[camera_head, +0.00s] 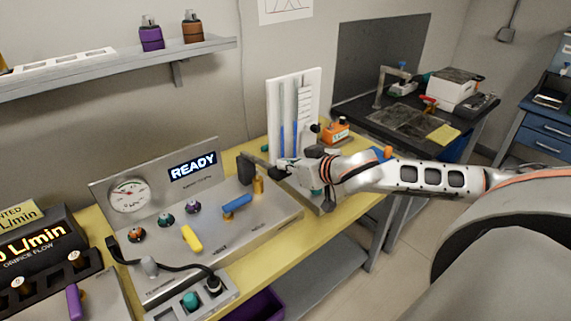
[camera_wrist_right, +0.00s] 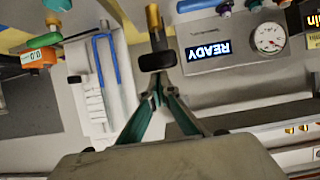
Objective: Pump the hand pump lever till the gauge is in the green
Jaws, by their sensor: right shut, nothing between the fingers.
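The hand pump shows as a brass post (camera_head: 257,186) at the right end of the grey console, with a black lever grip (camera_head: 246,168) beside its top. The grip (camera_wrist_right: 157,62) and brass part (camera_wrist_right: 153,18) also show in the right wrist view. My right gripper (camera_head: 279,171) is just right of the grip. In the wrist view its fingers (camera_wrist_right: 158,98) are shut and empty, close to the grip; contact cannot be told. The round gauge (camera_head: 128,195) is on the console's left; its needle's zone is too small to read. My left gripper is out of view.
A lit READY display (camera_head: 194,166) is on the back panel. A blue handle (camera_head: 237,204), a yellow handle (camera_head: 192,238) and several knobs stand on the console (camera_head: 270,222). A white board with blue tubes (camera_head: 294,115) stands behind my right gripper.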

